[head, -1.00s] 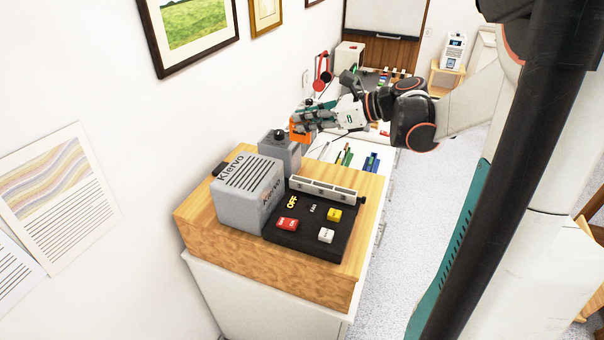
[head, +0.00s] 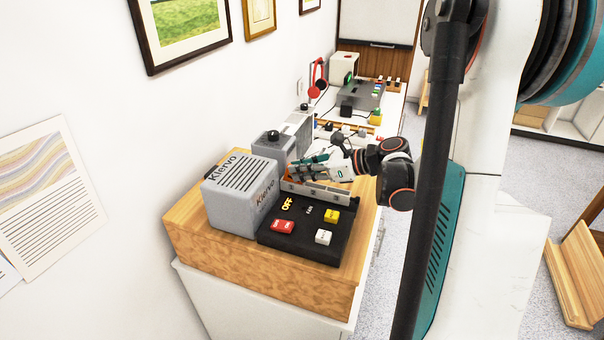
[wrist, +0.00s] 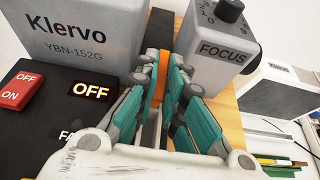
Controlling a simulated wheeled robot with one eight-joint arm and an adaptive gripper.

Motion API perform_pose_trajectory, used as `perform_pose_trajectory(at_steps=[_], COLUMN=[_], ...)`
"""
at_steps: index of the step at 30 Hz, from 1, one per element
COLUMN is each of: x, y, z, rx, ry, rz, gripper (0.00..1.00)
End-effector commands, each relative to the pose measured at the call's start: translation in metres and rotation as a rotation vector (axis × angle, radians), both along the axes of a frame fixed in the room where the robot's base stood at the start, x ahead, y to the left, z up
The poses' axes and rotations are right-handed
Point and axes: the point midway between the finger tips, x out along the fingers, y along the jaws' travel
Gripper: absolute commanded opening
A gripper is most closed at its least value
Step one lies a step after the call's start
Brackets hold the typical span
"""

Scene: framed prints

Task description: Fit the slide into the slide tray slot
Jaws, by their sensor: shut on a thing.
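The orange slide (wrist: 160,76) is pinched between the teal fingers of my gripper (wrist: 164,66) in the wrist view. In the head view my gripper (head: 298,170) is beside the grey projector, at the far-left end of the slide tray (head: 322,193). Only a small orange edge of the slide (head: 290,173) shows there. The tray is a light grey slotted bar along the back of the black control panel. My fingers hide the slot near the slide, and I cannot tell whether the slide touches the tray.
The grey projector body (head: 240,188) stands left of the tray, with the FOCUS block (wrist: 217,45) behind. The black panel (head: 300,238) carries red, yellow and white buttons; its display reads OFF. A wooden block (head: 195,238) supports them. Desk items lie farther back.

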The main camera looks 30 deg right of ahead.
Motion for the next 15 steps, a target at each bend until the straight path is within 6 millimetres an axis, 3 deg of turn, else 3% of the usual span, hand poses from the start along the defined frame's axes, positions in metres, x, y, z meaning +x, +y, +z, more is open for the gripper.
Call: perform_pose_trajectory(at_steps=[5,6,9,15], x=[-0.0002,-0.0003,-0.0001,-0.0001], y=[-0.0003,-0.0002,-0.0002,-0.0002], z=[-0.0017,-0.0017,-0.0013,-0.0009], rx=[-0.001,-0.001,-0.001,0.0], ry=[0.001,0.001,0.001,0.0], rz=[0.0,0.0,0.0,0.0], gripper=[0.0,0.12,0.3,0.3])
